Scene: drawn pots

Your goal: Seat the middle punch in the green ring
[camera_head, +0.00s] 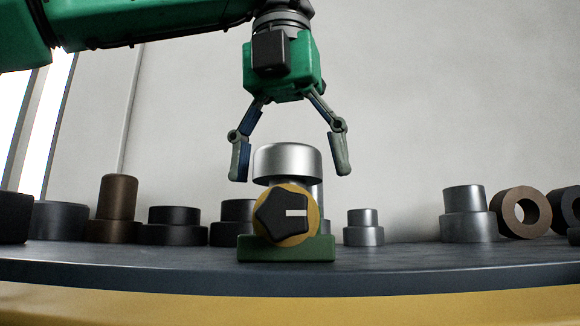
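A silver punch (287,162) with a wide round head stands upright at the middle of the picture; its lower part is mostly hidden. In front of it is a yellow disc (311,236) with a black five-sided knob (283,217) bearing a white mark, on a low green block (270,254). I cannot make out a green ring for certain. My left gripper (290,172) hangs from above and is open, its fingertips apart on either side of the punch head with visible gaps. Whether they are at the same depth is unclear. My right gripper is not in view.
Black stepped pieces (173,226) and a brown stepped one (118,199) stand along the back left. Silver stepped pieces (363,229) (466,218) and a brown ring on edge (507,220) stand at right. The dark tabletop (420,264) is clear in front.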

